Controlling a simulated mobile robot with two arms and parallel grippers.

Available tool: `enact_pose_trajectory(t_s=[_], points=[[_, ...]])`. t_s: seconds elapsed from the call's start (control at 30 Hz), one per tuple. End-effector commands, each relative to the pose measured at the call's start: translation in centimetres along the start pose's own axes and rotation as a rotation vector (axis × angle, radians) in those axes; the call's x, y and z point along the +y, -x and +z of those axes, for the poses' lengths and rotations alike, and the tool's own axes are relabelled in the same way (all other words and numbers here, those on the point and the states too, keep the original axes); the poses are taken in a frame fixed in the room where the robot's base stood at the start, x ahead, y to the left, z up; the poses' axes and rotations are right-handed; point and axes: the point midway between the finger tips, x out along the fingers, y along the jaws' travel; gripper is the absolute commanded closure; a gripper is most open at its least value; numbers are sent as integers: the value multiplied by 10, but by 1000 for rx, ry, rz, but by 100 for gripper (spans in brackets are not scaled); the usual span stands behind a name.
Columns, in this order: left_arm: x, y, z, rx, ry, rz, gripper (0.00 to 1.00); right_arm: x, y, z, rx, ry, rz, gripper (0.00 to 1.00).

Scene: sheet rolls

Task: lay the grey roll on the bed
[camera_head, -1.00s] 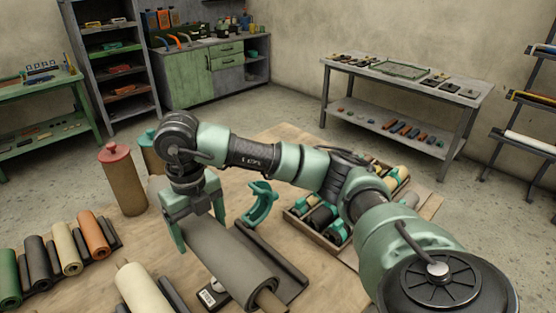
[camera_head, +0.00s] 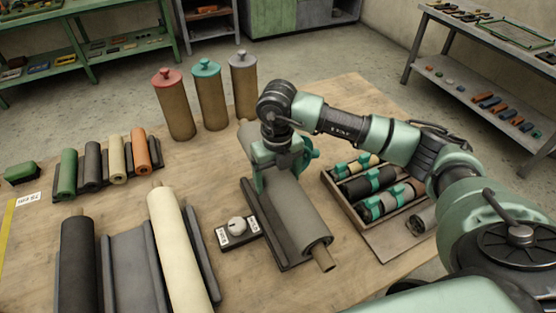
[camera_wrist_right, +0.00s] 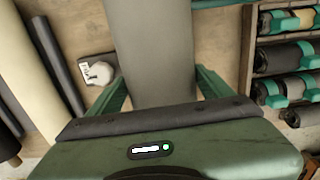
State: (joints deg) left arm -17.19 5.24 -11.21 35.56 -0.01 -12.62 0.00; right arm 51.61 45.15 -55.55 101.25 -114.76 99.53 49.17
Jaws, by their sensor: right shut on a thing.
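The grey roll (camera_head: 292,212), with a wooden core end (camera_head: 323,260) at its near side, lies lengthwise along the dark bed (camera_head: 263,232). The bed's left rail shows beside the roll; its right side is hidden. I cannot tell whether the roll touches the bed. My right gripper (camera_head: 270,180) is shut on the roll near its far end, from above. In the right wrist view the grey roll (camera_wrist_right: 155,50) passes between the two fingers (camera_wrist_right: 162,88). My left gripper is not in view.
A crate of strapped rolls (camera_head: 347,205) stands to the right. A cream roll (camera_head: 178,245) and a black roll (camera_head: 78,265) lie at front left. Lidded canisters (camera_head: 210,98) stand behind.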

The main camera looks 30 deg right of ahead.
Motion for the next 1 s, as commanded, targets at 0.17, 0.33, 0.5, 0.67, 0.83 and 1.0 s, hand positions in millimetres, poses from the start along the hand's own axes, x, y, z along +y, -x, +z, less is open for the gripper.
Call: enact_pose_trajectory(t_s=[0.17,0.33,0.5,0.67,0.83,1.0], points=[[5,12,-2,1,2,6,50,1,-30,2,-4,0,4,92],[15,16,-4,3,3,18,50,1,-53,3,-7,0,4,92],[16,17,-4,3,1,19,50,1,-62,4,-9,0,5,92],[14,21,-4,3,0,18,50,1,-75,2,-5,-1,3,92],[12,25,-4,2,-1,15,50,1,-96,3,-5,-1,3,92],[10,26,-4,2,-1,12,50,1,-105,4,-8,0,4,92]])
